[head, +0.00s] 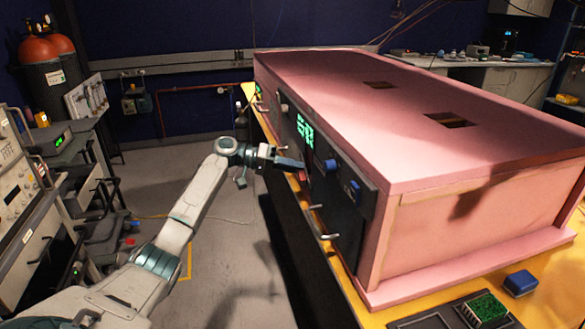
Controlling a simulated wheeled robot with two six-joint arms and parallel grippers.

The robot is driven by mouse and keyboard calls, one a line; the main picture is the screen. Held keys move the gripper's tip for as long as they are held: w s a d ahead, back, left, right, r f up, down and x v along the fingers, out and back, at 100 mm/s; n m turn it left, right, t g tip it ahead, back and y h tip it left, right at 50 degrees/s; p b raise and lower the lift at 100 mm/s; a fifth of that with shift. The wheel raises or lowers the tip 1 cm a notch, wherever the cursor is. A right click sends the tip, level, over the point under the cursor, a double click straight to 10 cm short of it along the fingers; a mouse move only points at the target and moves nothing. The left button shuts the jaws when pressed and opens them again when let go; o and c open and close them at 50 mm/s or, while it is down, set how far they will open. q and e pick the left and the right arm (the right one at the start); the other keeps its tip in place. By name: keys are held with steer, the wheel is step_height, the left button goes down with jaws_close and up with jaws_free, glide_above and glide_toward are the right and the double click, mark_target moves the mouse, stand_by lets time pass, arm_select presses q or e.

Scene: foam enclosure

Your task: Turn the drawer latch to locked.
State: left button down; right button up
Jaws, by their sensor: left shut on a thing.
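The pink foam enclosure (420,190) stands on the yellow bench, with a dark panel along its left side. My left gripper (300,166) reaches that panel from the left and is shut at its front. A small red part, which looks like the drawer latch (303,176), shows at the fingertips. The fingers cover most of it, so its turn position cannot be read. My right gripper is out of view.
Two blue knobs (331,166) sit on the panel right of my gripper. Metal handles (328,237) stick out lower down. A green display (305,132) glows above. A blue block (520,283) and a green-topped tray (484,308) lie at the front right. Open floor lies left.

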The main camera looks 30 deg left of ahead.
arm_select(q)
steer(key=shift+w+a+f+n+h+b, duration=0.15)
steer(key=shift+n+h, duration=0.3)
steer(key=shift+n, duration=0.5)
steer(key=shift+s+d+f+n+h+b, duration=0.1)
steer(key=shift+f+n+h+b, duration=0.3)
steer(key=shift+n, duration=0.6)
steer(key=shift+w+a+r+n+h+b, duration=0.1)
steer(key=shift+n+h, duration=0.45)
steer(key=shift+n, duration=0.4)
steer(key=c, duration=1.5)
jaws_free()
steer(key=shift+c, duration=0.2)
steer(key=shift+o, duration=0.3)
steer(key=shift+w+d+f, duration=0.1)
steer(key=shift+d, duration=0.1)
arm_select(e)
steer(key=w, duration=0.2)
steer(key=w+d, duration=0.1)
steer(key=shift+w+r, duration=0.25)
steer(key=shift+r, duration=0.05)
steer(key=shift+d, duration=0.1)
